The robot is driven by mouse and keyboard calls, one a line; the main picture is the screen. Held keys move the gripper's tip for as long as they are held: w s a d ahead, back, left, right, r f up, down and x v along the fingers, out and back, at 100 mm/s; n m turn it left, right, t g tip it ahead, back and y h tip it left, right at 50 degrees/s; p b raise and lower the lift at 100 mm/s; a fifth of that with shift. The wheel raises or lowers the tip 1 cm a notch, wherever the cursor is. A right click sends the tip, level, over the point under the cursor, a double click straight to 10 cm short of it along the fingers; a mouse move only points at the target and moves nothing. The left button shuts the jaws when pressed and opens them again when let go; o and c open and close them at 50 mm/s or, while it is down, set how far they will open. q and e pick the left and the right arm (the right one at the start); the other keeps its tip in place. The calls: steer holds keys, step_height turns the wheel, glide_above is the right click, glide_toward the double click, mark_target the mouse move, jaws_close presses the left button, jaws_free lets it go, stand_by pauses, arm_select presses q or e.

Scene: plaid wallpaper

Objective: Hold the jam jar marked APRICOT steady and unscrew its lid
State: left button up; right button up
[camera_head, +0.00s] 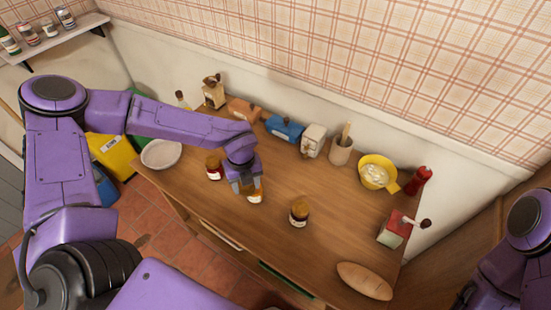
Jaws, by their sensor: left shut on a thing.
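My left gripper (247,187) points down at the middle of the wooden table and is shut on a jam jar (255,198) with orange contents and a pale label. The fingers hide the jar's upper part, so I cannot see its lid. A second jar (213,172), with a brown lid and a red and white label, stands just left of the gripper. A third jar (299,216), dark with a brown lid and a pale label, stands to the right. The lettering is too small to read on any jar. My right arm shows at the right edge; its gripper is out of view.
A white bowl (161,153) stands on the table's left end. Along the back are a blue object (283,129), a utensil crock (341,151) and a yellow bowl (374,171).

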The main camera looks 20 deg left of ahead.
arm_select(q)
steer(key=n, duration=0.2)
steer(key=shift+w+a+r+n, duration=0.1)
steer(key=shift+w+r+n, duration=0.15)
steer(key=shift+n, duration=0.15)
steer(key=w+a+f+b, duration=0.1)
steer(key=w+f+b, duration=0.2)
steer(key=w, duration=0.1)
steer(key=w+f+b, duration=0.3)
steer(key=w+b, duration=0.1)
steer(key=w+a+f+b, duration=0.1)
steer(key=w+f+b, duration=0.2)
steer(key=w, duration=0.1)
steer(key=shift+w+a+f+b, duration=0.3)
steer(key=shift+w+f, duration=0.05)
steer(key=shift+w, duration=0.05)
steer(key=f+b, duration=0.1)
steer(key=f, duration=0.1)
steer(key=f+b, duration=0.1)
steer(key=shift+w+f+b, duration=0.25)
steer(key=shift+b, duration=0.1)
steer(key=shift+a+r, duration=0.1)
steer(key=shift+f, duration=0.2)
steer(key=o, duration=1.2)
arm_select(e)
step_height(320, 180, down, 12)
steer(key=shift+w+f, duration=0.2)
steer(key=shift+w, duration=0.15)
